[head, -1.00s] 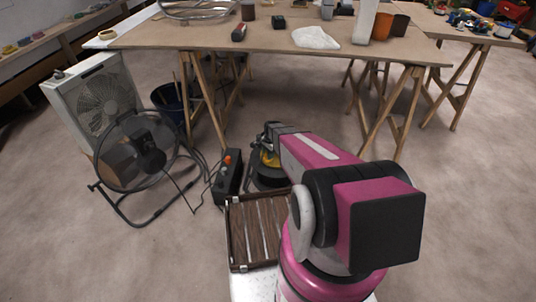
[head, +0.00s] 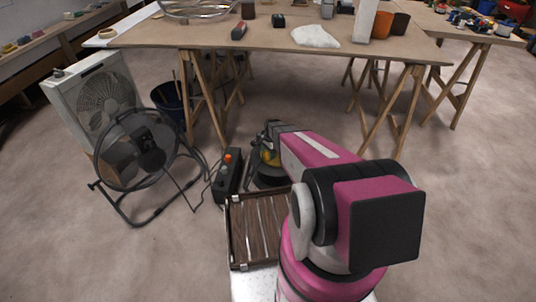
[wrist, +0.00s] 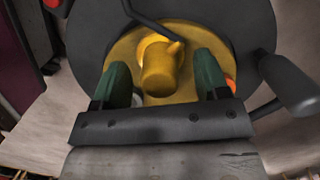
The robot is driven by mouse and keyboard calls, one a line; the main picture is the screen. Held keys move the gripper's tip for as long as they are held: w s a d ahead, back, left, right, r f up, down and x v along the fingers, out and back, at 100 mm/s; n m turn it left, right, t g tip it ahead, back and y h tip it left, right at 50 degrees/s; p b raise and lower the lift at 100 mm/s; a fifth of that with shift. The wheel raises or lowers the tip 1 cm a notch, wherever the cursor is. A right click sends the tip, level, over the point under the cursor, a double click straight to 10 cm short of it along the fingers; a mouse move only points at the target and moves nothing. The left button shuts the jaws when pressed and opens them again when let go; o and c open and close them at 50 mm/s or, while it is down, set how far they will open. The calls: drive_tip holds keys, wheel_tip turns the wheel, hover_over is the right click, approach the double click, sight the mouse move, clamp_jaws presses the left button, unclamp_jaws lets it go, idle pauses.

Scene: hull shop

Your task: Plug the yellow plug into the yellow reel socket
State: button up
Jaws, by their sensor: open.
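The cable reel (head: 270,176) stands on the floor, dark with a yellow face, partly hidden by my arm. In the wrist view the yellow face (wrist: 118,57) of the reel fills the middle. A yellow plug-like cylinder (wrist: 160,76) stands at this face, with a pale round part just behind it. Whether it is fully seated in the socket cannot be told. My gripper (wrist: 162,62) is open, its two green fingers on either side of the cylinder, with gaps visible.
A black box with an orange knob (head: 228,176) stands left of the reel. A brown slatted crate (head: 232,240) lies in front. A round fan (head: 140,150) and a white box fan (head: 98,95) stand left. A trestle table (head: 280,38) is behind. Open floor lies right.

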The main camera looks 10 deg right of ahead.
drive_tip(key=r, duration=0.3)
drive_tip(key=d+r, duration=0.1)
drive_tip(key=r, duration=0.5)
drive_tip(key=shift+w+d+r, duration=0.15)
drive_tip(key=shift+w+r, duration=0.15)
drive_tip(key=shift+r, duration=0.1)
